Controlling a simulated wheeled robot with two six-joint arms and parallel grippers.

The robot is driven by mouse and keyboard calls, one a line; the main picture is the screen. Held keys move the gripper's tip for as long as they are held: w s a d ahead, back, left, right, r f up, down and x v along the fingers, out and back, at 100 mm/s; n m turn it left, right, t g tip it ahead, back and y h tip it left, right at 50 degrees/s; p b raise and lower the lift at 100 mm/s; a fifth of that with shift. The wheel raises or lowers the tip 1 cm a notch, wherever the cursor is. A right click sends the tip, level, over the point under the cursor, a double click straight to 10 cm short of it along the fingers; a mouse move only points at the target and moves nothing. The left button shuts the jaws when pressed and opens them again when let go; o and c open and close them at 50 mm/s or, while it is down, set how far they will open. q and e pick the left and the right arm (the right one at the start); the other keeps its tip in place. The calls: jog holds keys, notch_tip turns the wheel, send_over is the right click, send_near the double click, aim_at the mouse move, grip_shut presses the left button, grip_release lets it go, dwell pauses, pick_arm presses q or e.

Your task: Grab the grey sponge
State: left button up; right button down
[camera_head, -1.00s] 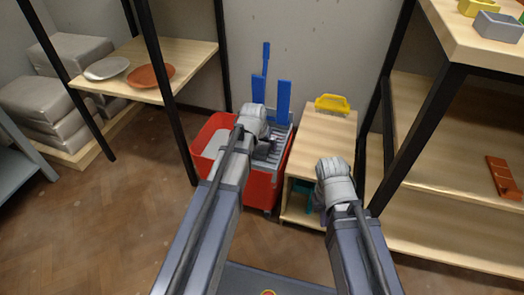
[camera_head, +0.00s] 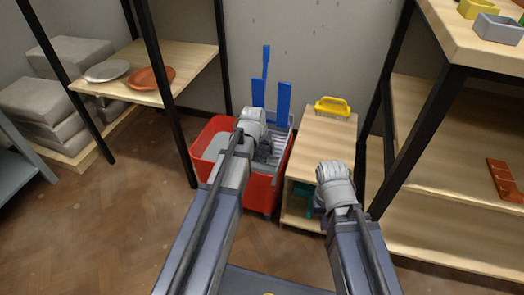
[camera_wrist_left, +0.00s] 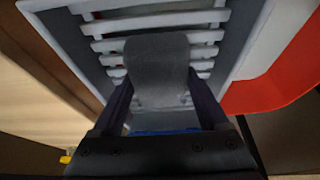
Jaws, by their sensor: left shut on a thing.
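The grey sponge (camera_wrist_left: 157,62) is between the two dark fingers of my left gripper (camera_wrist_left: 160,90) in the left wrist view. The fingers are shut on its sides, and its rounded end sticks out past them. Behind it lies the slatted grey wringer (camera_wrist_left: 103,30) of the red mop bucket (camera_head: 262,190). In the head view my left gripper (camera_head: 262,150) is over the bucket's wringer side, partly hidden by its own wrist. My right gripper's wrist is in front of the small wooden cabinet, and its fingers are hidden.
A yellow brush (camera_head: 332,106) lies on the small wooden cabinet (camera_head: 322,135) right of the bucket. Blue uprights (camera_head: 284,103) rise at the bucket's back. Black-framed shelves stand on both sides; plates (camera_head: 151,78) sit on the left one. Floor at left is clear.

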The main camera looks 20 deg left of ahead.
aim_at(262, 147)
pick_arm(q)
jog(key=c, duration=0.5)
notch_tip(262, 147, up, 10)
jog(key=p, duration=1)
jog(key=shift+r, duration=0.25)
